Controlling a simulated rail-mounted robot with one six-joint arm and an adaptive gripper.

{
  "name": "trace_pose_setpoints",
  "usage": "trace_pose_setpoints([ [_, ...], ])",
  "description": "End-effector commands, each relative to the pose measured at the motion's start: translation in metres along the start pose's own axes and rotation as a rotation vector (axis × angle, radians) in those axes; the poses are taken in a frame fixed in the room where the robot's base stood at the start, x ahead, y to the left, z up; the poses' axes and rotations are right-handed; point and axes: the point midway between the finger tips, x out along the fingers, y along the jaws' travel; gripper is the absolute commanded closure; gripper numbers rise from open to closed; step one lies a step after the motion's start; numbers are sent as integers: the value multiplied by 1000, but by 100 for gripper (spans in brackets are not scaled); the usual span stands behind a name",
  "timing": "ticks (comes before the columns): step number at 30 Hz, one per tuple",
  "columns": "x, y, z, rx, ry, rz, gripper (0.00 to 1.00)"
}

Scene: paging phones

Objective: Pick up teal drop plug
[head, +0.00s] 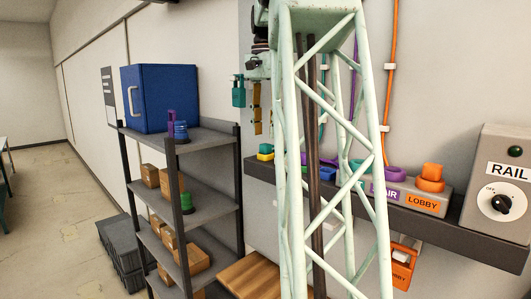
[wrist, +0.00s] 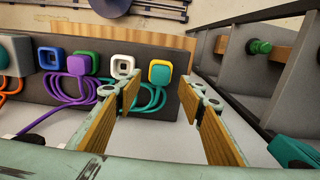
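A teal plug (wrist: 160,72) sits at a yellow socket at the right end of the shelf row in the wrist view. A coiled teal cable hangs below it. In the head view the teal plug (head: 266,148) shows on its yellow block, left of my column. A larger teal block (head: 238,92) is beside my gripper in the head view. A teal block (wrist: 291,151) also shows at the lower right of the wrist view; I cannot tell what it is. My gripper (wrist: 160,98) is open and empty, apart from the plug. In the head view my gripper (head: 264,128) hangs above the shelf.
The wall shelf (head: 440,232) holds a purple plug (wrist: 77,65), a white socket (wrist: 122,66), a blue socket (wrist: 50,58) and a LOBBY box (head: 423,203). An orange tag (head: 403,265) hangs below. A grey rack (head: 205,143) with a blue cabinet (head: 162,97) stands left.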

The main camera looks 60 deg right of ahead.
Motion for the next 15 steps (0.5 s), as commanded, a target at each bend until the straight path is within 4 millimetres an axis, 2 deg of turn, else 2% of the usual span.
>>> trace_pose_setpoints([
  [8,9,0,0,0,-2,2,64],
  [15,33,0,0,0,-2,2,64],
])
